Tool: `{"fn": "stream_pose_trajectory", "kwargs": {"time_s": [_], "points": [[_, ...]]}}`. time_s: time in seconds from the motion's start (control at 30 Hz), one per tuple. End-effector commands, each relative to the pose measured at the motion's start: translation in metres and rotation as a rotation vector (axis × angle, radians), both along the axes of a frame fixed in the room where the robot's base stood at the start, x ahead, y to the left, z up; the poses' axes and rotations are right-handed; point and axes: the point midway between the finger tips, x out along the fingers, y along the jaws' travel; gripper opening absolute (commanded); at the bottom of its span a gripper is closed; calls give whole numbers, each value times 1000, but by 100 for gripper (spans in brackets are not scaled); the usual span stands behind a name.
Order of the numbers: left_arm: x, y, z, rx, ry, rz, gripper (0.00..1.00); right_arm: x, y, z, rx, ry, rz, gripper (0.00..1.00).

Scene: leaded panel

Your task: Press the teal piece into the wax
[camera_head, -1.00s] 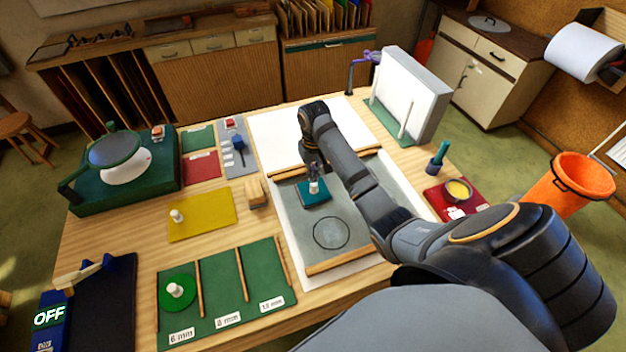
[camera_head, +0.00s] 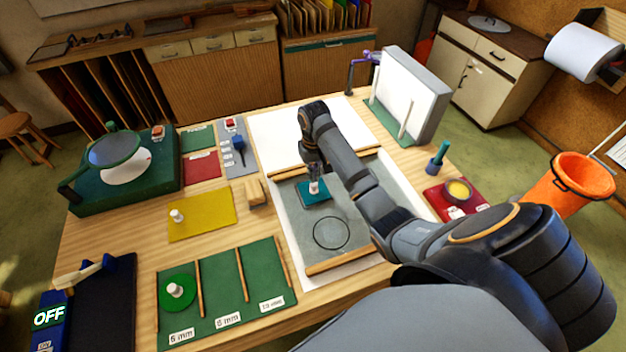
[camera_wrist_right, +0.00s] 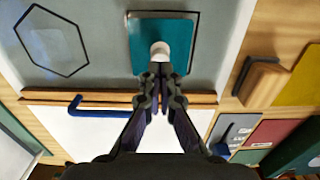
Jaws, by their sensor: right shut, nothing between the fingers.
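The teal piece (camera_head: 316,197) is a flat square plate with a white knob, lying on the grey wax sheet (camera_head: 290,225). In the right wrist view, the teal piece (camera_wrist_right: 162,33) lies within a dark outline, with a pale gap along its far edge. My right gripper (camera_head: 314,178) is shut and empty, with its fingertips right at the white knob (camera_wrist_right: 160,50). I cannot tell whether they touch it. Whether the piece is sunk into the wax cannot be told. My left gripper is not in view.
The wax has a circle outline (camera_head: 331,232) and a hexagon outline (camera_wrist_right: 50,40), with wooden strips (camera_wrist_right: 117,97) along its edges. A small wooden block (camera_head: 257,193) and a yellow sheet (camera_head: 205,222) lie left of it. A red tray (camera_head: 442,206) stands to the right.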

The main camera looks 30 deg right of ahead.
Motion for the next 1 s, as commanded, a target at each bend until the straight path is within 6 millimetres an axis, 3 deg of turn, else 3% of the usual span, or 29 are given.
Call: {"fn": "stream_pose_trajectory", "kwargs": {"time_s": [1.0], "points": [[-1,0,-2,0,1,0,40,0,0,-15,0,1,0,0]]}}
